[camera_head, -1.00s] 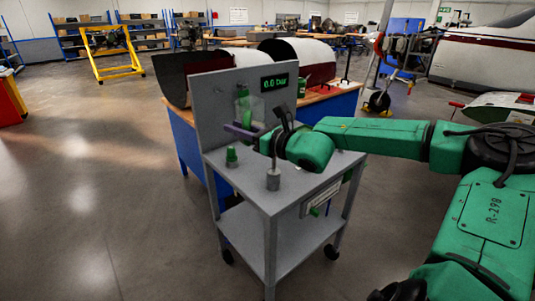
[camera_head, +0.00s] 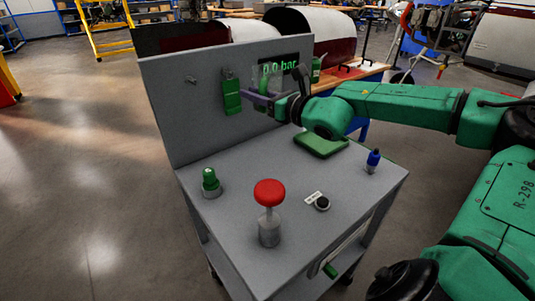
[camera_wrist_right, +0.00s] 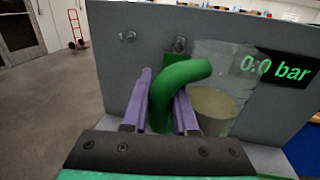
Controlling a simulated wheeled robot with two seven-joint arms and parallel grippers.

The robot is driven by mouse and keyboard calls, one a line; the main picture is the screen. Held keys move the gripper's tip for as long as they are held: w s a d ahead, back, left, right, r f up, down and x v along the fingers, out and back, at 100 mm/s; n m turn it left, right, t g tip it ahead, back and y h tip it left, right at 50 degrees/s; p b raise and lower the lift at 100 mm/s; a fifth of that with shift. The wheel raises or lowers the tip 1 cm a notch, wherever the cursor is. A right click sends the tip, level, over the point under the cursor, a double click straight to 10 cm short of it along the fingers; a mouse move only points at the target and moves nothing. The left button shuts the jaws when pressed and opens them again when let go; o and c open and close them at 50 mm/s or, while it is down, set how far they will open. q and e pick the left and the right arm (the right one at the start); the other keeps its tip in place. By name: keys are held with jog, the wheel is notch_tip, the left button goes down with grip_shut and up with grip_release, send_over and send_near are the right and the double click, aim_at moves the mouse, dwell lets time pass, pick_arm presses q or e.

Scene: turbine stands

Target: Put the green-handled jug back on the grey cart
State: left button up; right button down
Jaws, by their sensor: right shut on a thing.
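The clear jug with the green handle (camera_head: 264,86) is in front of the grey cart's upright panel, partly hidden by my right gripper. My right gripper (camera_head: 262,98) has purple fingers and is shut on the green handle. In the right wrist view the curved handle (camera_wrist_right: 178,88) stands between the two fingers (camera_wrist_right: 160,112), and the clear body (camera_wrist_right: 216,98) holds a pale content. The jug appears to be above the cart top, close to the panel. The grey cart (camera_head: 240,180) fills the middle of the head view. My left gripper is not in view.
A green pad (camera_head: 320,144) lies on the cart's back right. A green bottle (camera_head: 210,184), a red-topped button (camera_head: 269,194), a black knob (camera_head: 322,203) and a blue-capped bottle (camera_head: 373,161) stand on the cart top. The panel carries a lit display (camera_head: 292,68). Bare surface lies between these things.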

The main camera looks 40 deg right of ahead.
jog(key=f, duration=0.6)
jog(key=s+a+f+b, duration=0.1)
jog(key=f, duration=0.4)
jog(key=s+a+f+b, duration=0.1)
jog(key=f, duration=0.5)
jog(key=shift+a+f, duration=0.1)
jog(key=shift+f, duration=0.25)
jog(key=shift+w+f, duration=0.15)
jog(key=shift+f, duration=0.05)
jog(key=c, duration=0.7)
grip_release()
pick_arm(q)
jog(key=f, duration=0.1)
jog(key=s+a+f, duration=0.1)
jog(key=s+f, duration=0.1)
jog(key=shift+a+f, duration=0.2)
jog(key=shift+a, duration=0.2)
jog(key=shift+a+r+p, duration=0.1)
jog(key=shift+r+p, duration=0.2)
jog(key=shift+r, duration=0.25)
pick_arm(e)
jog(key=s, duration=0.4)
jog(key=s+d, duration=0.1)
jog(key=s, duration=0.3)
jog(key=s+d, duration=0.1)
jog(key=s, duration=0.3)
jog(key=shift+d, duration=0.15)
